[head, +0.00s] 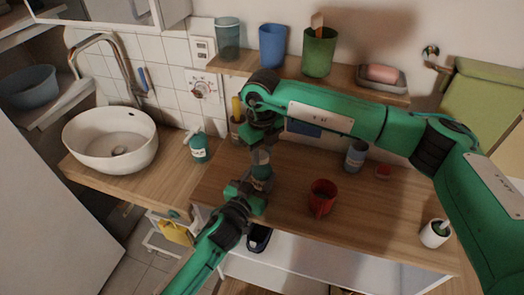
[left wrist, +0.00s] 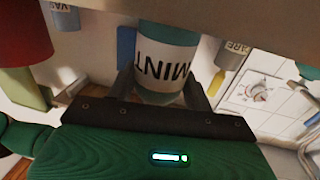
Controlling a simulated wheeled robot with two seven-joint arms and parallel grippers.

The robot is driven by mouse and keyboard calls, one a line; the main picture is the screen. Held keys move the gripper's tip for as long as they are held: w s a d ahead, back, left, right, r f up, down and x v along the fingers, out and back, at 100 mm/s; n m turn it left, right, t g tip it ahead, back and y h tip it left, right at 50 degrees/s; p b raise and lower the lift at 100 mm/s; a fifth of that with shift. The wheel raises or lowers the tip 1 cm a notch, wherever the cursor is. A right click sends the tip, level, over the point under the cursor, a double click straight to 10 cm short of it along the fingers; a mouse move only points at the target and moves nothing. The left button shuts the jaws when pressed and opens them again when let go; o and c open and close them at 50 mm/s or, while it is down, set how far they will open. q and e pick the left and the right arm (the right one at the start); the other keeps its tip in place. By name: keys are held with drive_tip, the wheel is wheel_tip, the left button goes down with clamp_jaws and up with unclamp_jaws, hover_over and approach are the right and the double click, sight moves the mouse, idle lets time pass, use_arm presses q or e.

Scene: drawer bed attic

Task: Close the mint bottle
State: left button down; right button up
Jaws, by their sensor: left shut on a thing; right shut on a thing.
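The mint bottle (head: 262,172) is upright above the wooden counter, between my two grippers. In the left wrist view the bottle (left wrist: 165,65) shows its white label with "MINT" upside down and a teal part above it in the picture. My left gripper (head: 250,192) is shut around the bottle's body, one finger on each side (left wrist: 166,88). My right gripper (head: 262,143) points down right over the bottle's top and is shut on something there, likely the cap. The fingers hide the cap and neck, so I cannot tell how the cap sits.
A red mug (head: 322,197), a grey-blue cup (head: 355,156), a small red round thing (head: 383,172) and a white cup (head: 435,233) stand on the counter to the right. A teal pump bottle (head: 198,147) and a white basin (head: 112,140) are left. Several cups stand on the shelf (head: 345,78) behind.

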drive_tip(key=o, duration=1.1)
drive_tip(key=shift+o, duration=0.2)
drive_tip(key=shift+r, duration=0.1)
wheel_tip(320, 180, up, 12)
drive_tip(key=shift+a, duration=0.1)
use_arm(q)
drive_tip(key=c, duration=0.5)
unclamp_jaws()
